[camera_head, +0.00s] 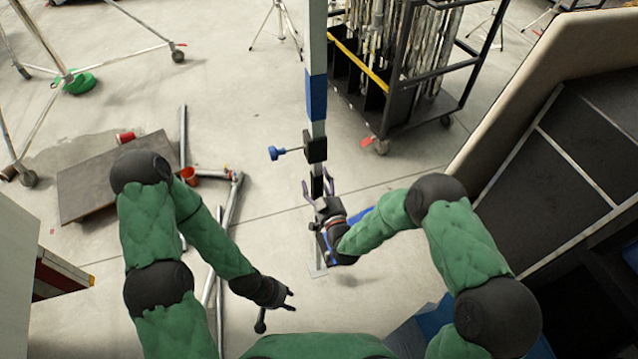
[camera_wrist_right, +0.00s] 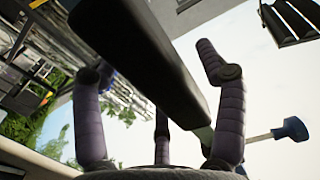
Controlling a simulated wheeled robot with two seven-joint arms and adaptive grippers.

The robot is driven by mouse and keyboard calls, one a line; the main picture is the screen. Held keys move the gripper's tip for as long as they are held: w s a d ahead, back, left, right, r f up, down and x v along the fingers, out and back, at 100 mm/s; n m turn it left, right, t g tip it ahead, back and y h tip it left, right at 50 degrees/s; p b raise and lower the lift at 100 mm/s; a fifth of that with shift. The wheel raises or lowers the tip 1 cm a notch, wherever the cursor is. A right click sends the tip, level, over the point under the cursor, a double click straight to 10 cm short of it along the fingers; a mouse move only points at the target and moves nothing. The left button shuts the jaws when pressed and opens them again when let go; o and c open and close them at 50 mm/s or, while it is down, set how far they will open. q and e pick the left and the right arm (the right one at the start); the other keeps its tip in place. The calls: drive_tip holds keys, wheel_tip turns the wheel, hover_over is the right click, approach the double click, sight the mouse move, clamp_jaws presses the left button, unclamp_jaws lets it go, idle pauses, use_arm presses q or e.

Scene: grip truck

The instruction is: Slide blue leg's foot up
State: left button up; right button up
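The upright leg (camera_head: 317,50) stands in the middle of the head view, pale grey with a blue band (camera_head: 316,97). A black clamp (camera_head: 316,149) with a blue knob (camera_head: 275,153) sits on it; the knob also shows in the right wrist view (camera_wrist_right: 290,129). My right gripper (camera_head: 318,186) is at the leg just below the clamp, fingers spread. In the right wrist view its open fingers (camera_wrist_right: 160,110) stand on either side of a long black part (camera_wrist_right: 140,60); contact cannot be told. My left gripper (camera_head: 288,299) is low, left of the leg, fingers apart and empty.
A black cart (camera_head: 420,95) with hanging gear stands behind right. A dark-panelled case (camera_head: 575,140) fills the right side. Metal stand tubes (camera_head: 230,205) and a brown board (camera_head: 95,185) lie at left. Bare floor (camera_head: 240,100) lies around the leg.

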drive_tip(key=shift+s+f, duration=0.1)
drive_tip(key=shift+s+d, duration=0.15)
drive_tip(key=shift+s, duration=0.15)
drive_tip(key=v, duration=1.1)
drive_tip(key=shift+f, duration=0.1)
